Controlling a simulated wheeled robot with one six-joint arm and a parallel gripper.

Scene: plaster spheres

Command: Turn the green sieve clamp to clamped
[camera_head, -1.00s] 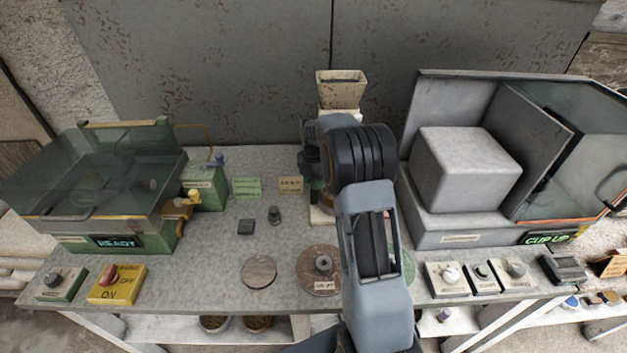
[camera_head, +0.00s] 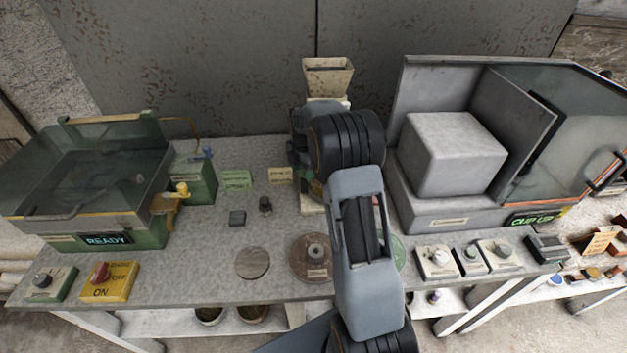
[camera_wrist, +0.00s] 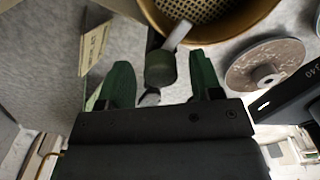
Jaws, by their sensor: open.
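In the wrist view, a dark green clamp knob (camera_wrist: 160,68) with a pale grey lever (camera_wrist: 177,36) stands just below the rim of a brass-coloured sieve (camera_wrist: 268,8) with a mesh floor. I take this to be the green sieve clamp. My gripper (camera_wrist: 162,75) is open, its two green fingers on either side of the knob with visible gaps. Whether they touch it lower down is hidden. In the head view, my arm covers the clamp, the sieve and most of my gripper. The clamp's set position cannot be read.
A cream hopper (camera_head: 327,76) rises behind my arm. A glass-lidded green machine (camera_head: 95,195) stands left, and a grey cabinet with a block (camera_head: 455,150) stands right. Discs (camera_head: 252,263) and control boxes (camera_head: 110,281) line the bench front.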

